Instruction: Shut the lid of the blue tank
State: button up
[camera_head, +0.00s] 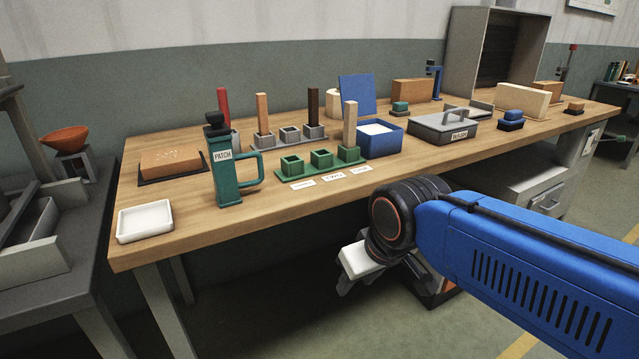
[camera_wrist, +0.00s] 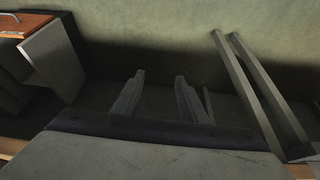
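The blue tank (camera_head: 380,143) is a square blue box with a white surface inside, standing on the wooden workbench near its middle. Its blue lid (camera_head: 357,95) stands raised, nearly upright, at the tank's back left side. My gripper (camera_wrist: 160,92) is open and empty in the wrist view, its two fingers well apart. In the head view it hangs below my blue arm, in front of the bench's front edge and lower than the top, apart from the tank. The tank and lid do not show in the wrist view.
Green sockets (camera_head: 321,160) stand left of the tank, with a teal patch bottle (camera_head: 222,170) farther left. A grey lidded box (camera_head: 443,127) stands to its right. A white tray (camera_head: 145,220) lies at the front left. Bare wood lies in front of the tank.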

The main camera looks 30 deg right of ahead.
aim_at(361, 89)
jog(key=k+l, duration=0.1)
jog(key=l, duration=0.45)
jog(key=k+l, duration=0.1)
jog(key=l, duration=0.4)
jog(key=k+l, duration=0.1)
jog(key=l, duration=0.45)
jog(key=u, duration=0.05)
